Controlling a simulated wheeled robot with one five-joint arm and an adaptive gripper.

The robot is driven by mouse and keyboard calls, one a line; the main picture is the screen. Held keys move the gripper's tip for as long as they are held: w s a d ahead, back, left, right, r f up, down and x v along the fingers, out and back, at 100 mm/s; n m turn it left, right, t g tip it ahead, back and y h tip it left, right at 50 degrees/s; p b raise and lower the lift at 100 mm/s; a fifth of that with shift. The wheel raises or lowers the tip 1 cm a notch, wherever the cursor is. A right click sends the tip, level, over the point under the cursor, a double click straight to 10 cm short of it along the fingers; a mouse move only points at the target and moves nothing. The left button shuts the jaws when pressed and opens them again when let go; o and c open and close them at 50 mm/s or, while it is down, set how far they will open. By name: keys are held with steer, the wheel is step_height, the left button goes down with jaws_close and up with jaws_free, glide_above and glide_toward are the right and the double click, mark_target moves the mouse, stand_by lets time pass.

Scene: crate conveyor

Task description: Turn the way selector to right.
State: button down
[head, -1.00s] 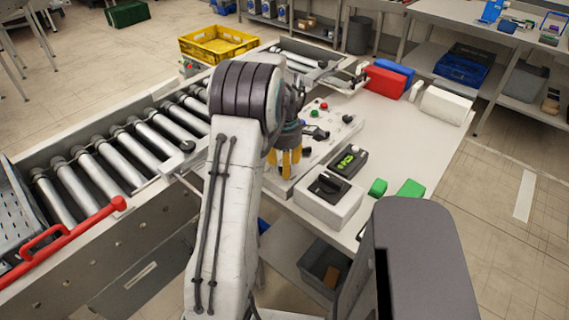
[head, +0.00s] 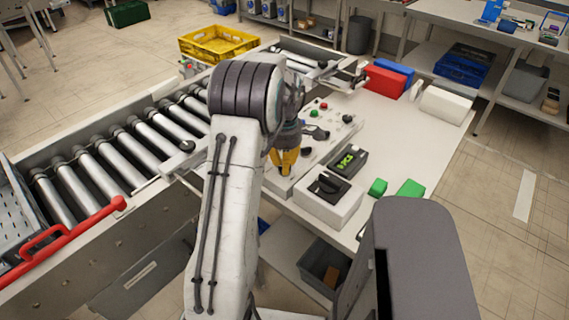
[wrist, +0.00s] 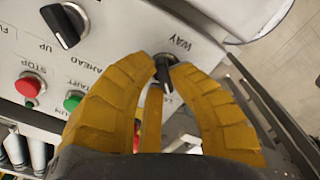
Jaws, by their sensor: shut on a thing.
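The way selector (wrist: 165,76) is a small black knob beside the word WAY on the pale control panel (wrist: 128,22). It shows between my yellow fingertips in the wrist view, its bar running roughly up and down the picture. Its pointing direction is hard to read, as the fingers cover part of it and its labels. My gripper (wrist: 164,70) is shut on the knob. In the head view my gripper (head: 285,168) reaches down to the near part of the panel, and the selector is hidden behind it.
Another black selector (wrist: 64,26), a red STOP button (wrist: 28,86) and a green START button (wrist: 73,102) sit on the same panel. The roller conveyor (head: 120,155) runs along the left.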

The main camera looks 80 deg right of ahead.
steer(key=shift+m, duration=0.3)
steer(key=m, duration=0.3)
steer(key=shift+s+m, duration=0.1)
steer(key=shift+m, duration=0.3)
steer(key=m, duration=0.4)
steer(key=shift+s+m, duration=0.1)
steer(key=shift+m, duration=0.2)
steer(key=m, duration=0.4)
steer(key=shift+a+f+b, duration=0.1)
steer(key=shift+b, duration=0.2)
steer(key=shift+s+a+m, duration=0.1)
steer(key=shift+m, duration=2.2)
steer(key=c, duration=1.1)
jaws_free()
steer(key=shift+c, duration=0.2)
